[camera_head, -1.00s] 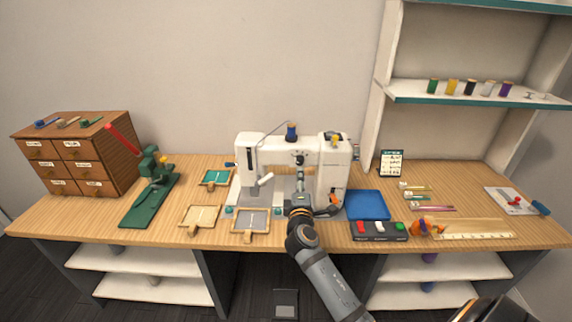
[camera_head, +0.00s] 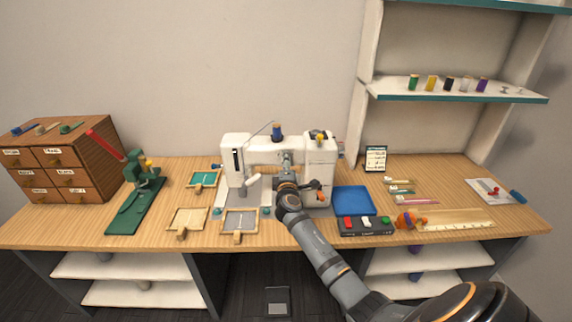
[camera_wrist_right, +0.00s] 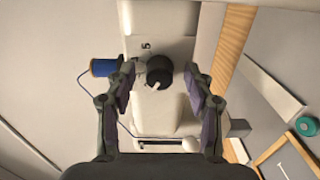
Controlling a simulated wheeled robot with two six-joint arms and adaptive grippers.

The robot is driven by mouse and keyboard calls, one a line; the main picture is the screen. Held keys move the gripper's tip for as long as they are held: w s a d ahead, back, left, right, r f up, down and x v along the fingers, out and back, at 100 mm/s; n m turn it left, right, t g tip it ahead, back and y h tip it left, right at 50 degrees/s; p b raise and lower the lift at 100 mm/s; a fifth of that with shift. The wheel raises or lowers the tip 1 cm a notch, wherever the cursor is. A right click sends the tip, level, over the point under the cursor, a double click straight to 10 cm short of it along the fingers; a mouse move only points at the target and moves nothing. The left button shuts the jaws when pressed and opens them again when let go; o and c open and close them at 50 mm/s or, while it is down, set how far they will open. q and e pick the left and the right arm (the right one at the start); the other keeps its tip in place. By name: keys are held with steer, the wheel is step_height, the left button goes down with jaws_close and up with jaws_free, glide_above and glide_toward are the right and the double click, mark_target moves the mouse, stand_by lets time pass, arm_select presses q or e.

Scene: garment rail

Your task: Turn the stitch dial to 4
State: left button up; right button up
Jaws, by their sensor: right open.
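The white sewing machine (camera_head: 318,160) stands at the middle of the bench. In the right wrist view, the black round stitch dial (camera_wrist_right: 159,72) shows on its white body, with a pale pointer mark toward the lower left of the knob. A small dark character sits just above the dial, too small to read surely. My right gripper (camera_wrist_right: 162,88) is open, one finger on each side of the dial, with gaps visible on both sides. In the head view, my right gripper (camera_head: 286,163) is in front of the machine and hides the dial. My left gripper is not in view.
A blue thread spool (camera_head: 277,132) stands on top of the machine; it shows left of my fingers in the wrist view (camera_wrist_right: 104,67).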

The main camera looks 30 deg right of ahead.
jaws_close()
steer(key=shift+f+m+b, duration=0.1)
steer(key=shift+m+b, duration=7.8)
steer(key=shift+b, duration=0.1)
jaws_free()
